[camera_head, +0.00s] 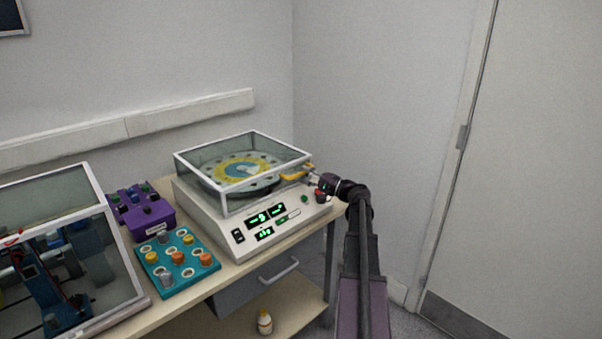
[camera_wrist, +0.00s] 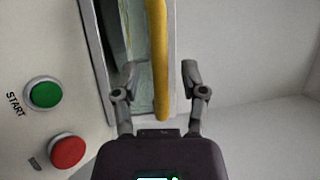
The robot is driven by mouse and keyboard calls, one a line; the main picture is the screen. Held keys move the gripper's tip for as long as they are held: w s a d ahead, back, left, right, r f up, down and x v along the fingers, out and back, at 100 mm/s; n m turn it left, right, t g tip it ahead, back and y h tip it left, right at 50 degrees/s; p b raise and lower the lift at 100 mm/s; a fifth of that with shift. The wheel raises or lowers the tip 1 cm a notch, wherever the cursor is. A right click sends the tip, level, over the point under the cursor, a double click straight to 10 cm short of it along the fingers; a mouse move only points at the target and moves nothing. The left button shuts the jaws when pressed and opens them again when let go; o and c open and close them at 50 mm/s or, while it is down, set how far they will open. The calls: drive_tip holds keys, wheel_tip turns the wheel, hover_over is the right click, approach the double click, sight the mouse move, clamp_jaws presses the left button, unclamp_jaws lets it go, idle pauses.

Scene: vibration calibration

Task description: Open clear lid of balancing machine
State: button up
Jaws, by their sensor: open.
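The balancing machine (camera_head: 222,220) is a white box with green displays, standing on the table. Its clear lid (camera_head: 240,150) has a white frame and is down over a round yellow-and-blue disc (camera_head: 243,172). A yellow handle (camera_head: 297,173) is on the lid's right side; in the wrist view the handle (camera_wrist: 159,60) runs down between my fingers. My gripper (camera_wrist: 160,80) is open, with one finger on each side of the handle and a gap visible on both sides. In the head view my gripper (camera_head: 314,178) is at the machine's right side, small and partly unclear.
A green START button (camera_wrist: 44,94) and a red button (camera_wrist: 67,151) are on the panel close to my gripper. A teal tray (camera_head: 178,264) with several knobbed weights, a purple box (camera_head: 140,212) and a clear-covered machine (camera_head: 60,260) stand to the left. A wall is at the right.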

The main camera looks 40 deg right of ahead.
drive_tip(key=shift+x, duration=0.85)
clamp_jaws()
drive_tip(key=shift+r, duration=0.15)
